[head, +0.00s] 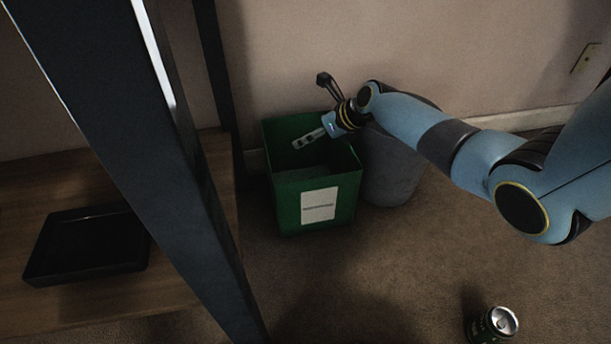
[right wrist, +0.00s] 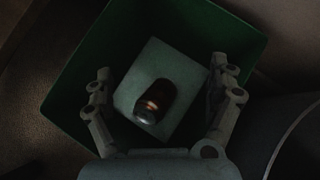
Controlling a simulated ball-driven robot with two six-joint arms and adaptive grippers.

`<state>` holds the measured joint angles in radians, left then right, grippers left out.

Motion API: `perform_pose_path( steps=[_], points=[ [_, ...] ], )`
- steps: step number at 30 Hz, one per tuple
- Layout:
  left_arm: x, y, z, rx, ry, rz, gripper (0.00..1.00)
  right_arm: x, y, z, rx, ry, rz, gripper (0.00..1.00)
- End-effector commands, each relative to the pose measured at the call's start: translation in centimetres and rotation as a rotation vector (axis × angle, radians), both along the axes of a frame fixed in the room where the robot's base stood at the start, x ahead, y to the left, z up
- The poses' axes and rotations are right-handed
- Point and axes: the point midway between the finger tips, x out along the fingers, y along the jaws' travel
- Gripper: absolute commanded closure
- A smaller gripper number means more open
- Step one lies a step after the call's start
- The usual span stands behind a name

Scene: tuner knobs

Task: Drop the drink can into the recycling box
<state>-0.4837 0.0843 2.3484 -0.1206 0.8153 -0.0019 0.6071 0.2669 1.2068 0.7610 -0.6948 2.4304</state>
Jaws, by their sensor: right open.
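The green recycling box (head: 316,200), with a white label on its front, stands on the carpet in the head view. It also shows in the right wrist view (right wrist: 78,92). My right gripper (head: 308,139) is over the box's opening, and its fingers are spread apart in the right wrist view (right wrist: 161,76). A dark drink can (right wrist: 155,101) shows between and beyond the fingers, apart from both, over a pale square at the bottom of the box. I cannot tell whether it rests there. The box's front wall hides this can in the head view. My left gripper is not in view.
Another drink can (head: 492,324) stands on the carpet at the lower right. A grey bin (head: 391,172) stands right beside the box. A dark post (head: 125,150) and a wooden shelf with a black tray (head: 88,243) are on the left. The carpet before the box is clear.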

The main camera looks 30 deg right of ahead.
Motion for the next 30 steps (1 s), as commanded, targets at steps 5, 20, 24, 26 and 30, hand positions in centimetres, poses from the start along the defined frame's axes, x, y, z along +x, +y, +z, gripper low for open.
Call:
perform_pose_path(
  steps=[5, 20, 24, 26, 30],
  points=[
    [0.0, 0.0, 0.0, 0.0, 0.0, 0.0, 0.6, -1.0, -0.5, 0.9, -0.004, -0.001, 0.0, 0.1],
    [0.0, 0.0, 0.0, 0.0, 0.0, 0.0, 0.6, -7.3, -2.8, 7.6, -0.005, 0.0, 0.001, 0.1],
    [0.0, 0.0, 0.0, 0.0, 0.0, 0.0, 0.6, -7.9, -2.9, 8.3, -0.002, 0.0, 0.001, 0.1],
    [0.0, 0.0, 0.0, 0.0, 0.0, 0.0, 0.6, -8.0, -2.9, 8.4, 0.0, 0.001, 0.0, 0.1],
    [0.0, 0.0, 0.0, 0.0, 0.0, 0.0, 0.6, -8.0, -2.9, 8.4, 0.0, 0.001, -0.001, 0.1]
  ],
)
